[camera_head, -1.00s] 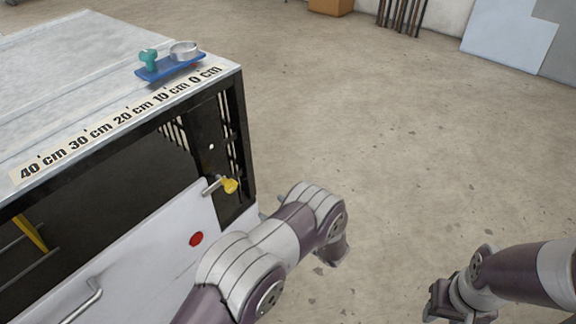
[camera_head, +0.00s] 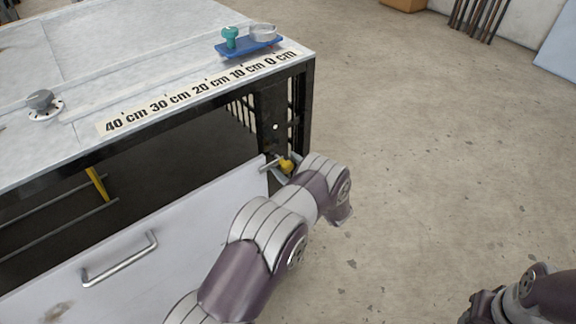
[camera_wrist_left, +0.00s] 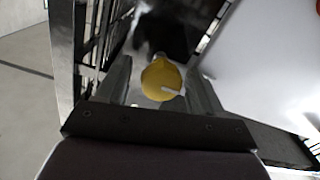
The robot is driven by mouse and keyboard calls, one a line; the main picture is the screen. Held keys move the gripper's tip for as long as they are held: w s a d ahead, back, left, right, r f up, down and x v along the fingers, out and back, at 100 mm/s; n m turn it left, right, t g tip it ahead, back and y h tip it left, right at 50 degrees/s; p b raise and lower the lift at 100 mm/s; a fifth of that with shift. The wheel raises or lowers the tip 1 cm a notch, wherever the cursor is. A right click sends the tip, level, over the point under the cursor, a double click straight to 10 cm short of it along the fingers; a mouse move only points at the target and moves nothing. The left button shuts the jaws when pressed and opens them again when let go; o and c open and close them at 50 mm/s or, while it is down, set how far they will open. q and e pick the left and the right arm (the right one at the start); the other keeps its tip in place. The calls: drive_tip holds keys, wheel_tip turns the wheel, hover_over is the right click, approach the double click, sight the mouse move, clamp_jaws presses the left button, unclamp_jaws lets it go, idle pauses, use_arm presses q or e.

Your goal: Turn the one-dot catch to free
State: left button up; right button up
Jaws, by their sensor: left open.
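The one-dot catch is a yellow knob (camera_head: 286,165) on the dark corner post, with one white dot (camera_head: 275,127) above it. A metal bar by the knob lies at the top corner of the white flap (camera_head: 190,225). In the left wrist view the yellow knob (camera_wrist_left: 158,72) is round with a pale mark on its face. My left gripper (camera_wrist_left: 160,84) is open, with one finger on each side of the knob; I cannot tell whether they touch it. In the head view my left arm hides most of this gripper. My right gripper (camera_head: 482,306) is low at the right, its jaws unclear.
The metal cabinet top carries a centimetre scale (camera_head: 200,90), a blue tray (camera_head: 247,48) with a teal knob and a ring, and a grey dial (camera_head: 42,103). The flap has a bar handle (camera_head: 120,258). Open floor (camera_head: 430,150) lies to the right.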

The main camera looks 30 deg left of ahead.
use_arm(q)
clamp_jaws()
drive_tip(key=shift+m, duration=0.3)
drive_tip(key=m+b, duration=0.1)
drive_tip(key=m, duration=0.1)
drive_tip(key=shift+m+b, duration=0.4)
drive_tip(key=m+b, duration=0.1)
drive_tip(key=m, duration=0.8)
drive_tip(key=shift+w+b, duration=0.1)
drive_tip(key=shift+b, duration=0.2)
drive_tip(key=m, duration=0.5)
drive_tip(key=shift+m, duration=0.4)
